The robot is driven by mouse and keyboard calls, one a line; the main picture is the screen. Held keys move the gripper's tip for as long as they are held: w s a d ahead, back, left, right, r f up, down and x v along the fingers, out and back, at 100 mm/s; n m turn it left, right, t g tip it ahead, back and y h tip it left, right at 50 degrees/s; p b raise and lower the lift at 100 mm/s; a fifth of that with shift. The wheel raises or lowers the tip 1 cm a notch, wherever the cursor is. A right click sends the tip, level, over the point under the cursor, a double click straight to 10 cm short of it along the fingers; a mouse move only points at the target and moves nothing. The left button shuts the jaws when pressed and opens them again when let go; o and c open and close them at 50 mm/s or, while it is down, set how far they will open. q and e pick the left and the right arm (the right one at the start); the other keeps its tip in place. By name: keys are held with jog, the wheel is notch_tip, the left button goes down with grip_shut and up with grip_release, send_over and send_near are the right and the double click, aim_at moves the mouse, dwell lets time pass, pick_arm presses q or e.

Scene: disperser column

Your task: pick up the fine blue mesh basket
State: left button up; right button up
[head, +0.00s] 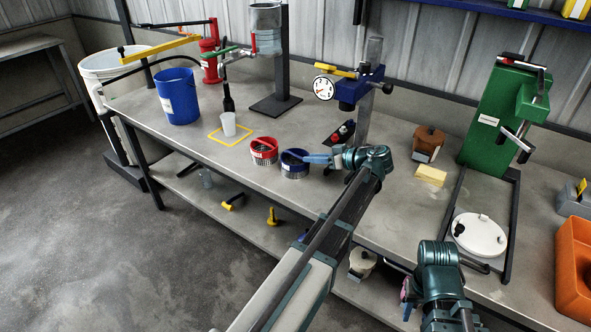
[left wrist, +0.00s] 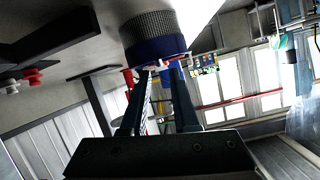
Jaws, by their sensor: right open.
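The blue mesh basket (head: 294,165), a short cylinder with a blue band and grey mesh, is on the workbench beside the red basket (head: 264,151). In the left wrist view the blue basket (left wrist: 158,44) is just past my fingertips, mesh turned up in the picture. My left gripper (head: 312,158) reaches it from the right, tips at its edge. The two fingers (left wrist: 160,72) stand apart with a pale patch of the basket between the tips; whether they clamp it is unclear. My right gripper (head: 406,292) is low at the front, open, away from the basket.
A blue stand with a gauge (head: 324,88) rises behind the basket. A brown block (head: 427,142) and yellow sponge (head: 431,175) lie to the right.

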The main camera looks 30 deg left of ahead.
aim_at(301, 155)
pick_arm(q)
jog(key=shift+r+b+x, duration=0.1)
jog(key=shift+b+x, duration=0.3)
jog(key=shift+x, duration=1.05)
jog(key=shift+r+b+x, duration=0.15)
jog(key=shift+b+x, duration=0.2)
jog(key=shift+x, duration=1.15)
jog(key=shift+w, duration=0.15)
grip_shut()
jog(key=shift+r, duration=0.1)
